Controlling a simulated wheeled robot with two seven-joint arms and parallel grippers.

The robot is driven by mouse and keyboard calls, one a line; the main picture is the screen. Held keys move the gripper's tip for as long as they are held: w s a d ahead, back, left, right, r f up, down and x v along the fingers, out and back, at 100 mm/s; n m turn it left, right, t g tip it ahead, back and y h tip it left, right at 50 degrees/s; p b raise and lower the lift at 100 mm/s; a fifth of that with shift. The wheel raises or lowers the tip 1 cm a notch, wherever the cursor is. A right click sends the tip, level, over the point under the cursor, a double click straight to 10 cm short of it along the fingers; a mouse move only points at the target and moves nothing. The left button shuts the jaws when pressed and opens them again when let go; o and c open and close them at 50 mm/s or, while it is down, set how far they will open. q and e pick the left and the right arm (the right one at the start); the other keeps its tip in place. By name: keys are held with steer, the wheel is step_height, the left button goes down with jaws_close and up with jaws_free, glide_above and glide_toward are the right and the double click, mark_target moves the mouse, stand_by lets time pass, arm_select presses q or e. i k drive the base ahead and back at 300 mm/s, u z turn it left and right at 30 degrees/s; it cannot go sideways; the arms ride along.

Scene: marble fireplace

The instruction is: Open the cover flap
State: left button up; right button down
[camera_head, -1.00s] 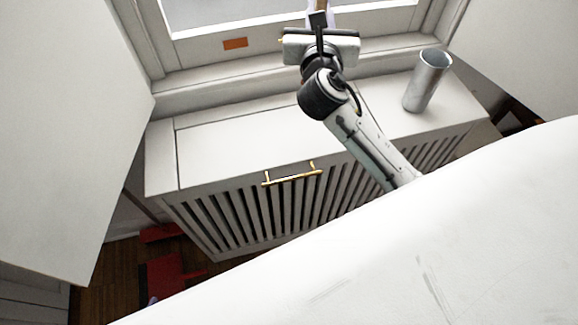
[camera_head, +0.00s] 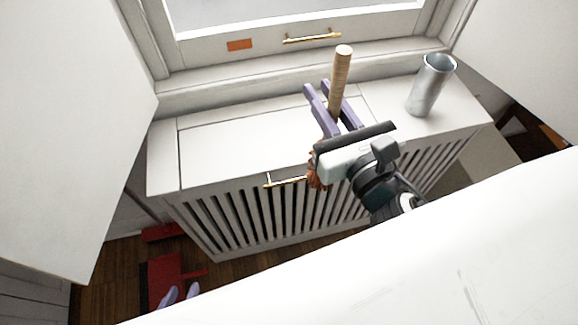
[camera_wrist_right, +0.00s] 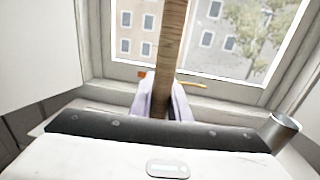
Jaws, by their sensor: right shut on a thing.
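The cover flap (camera_head: 240,145) is a pale panel, outlined by a seam, in the top of the white slatted cabinet under the window. It lies flat. A gold bar handle (camera_head: 284,182) is at the cabinet's front edge, its right end hidden by my right gripper. My right gripper (camera_head: 332,100) is shut on a wooden stick (camera_head: 342,68) above the cabinet. The stick also shows upright in the right wrist view (camera_wrist_right: 171,45). Brown bristles (camera_head: 316,172) show beside the gripper near the gold handle. My left gripper (camera_head: 180,296) is low at the bottom left, its fingertips apart and empty.
A grey metal cylinder (camera_head: 431,85) stands on the cabinet's right end. The window above has a gold handle (camera_head: 312,38) and an orange patch (camera_head: 239,45). Red objects (camera_head: 168,275) lie on the wooden floor at lower left. A large white surface fills the lower right.

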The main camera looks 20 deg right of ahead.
mark_target(240, 149)
steer(key=z, duration=1.35)
steer(key=k, duration=0.4)
steer(key=u, duration=1.05)
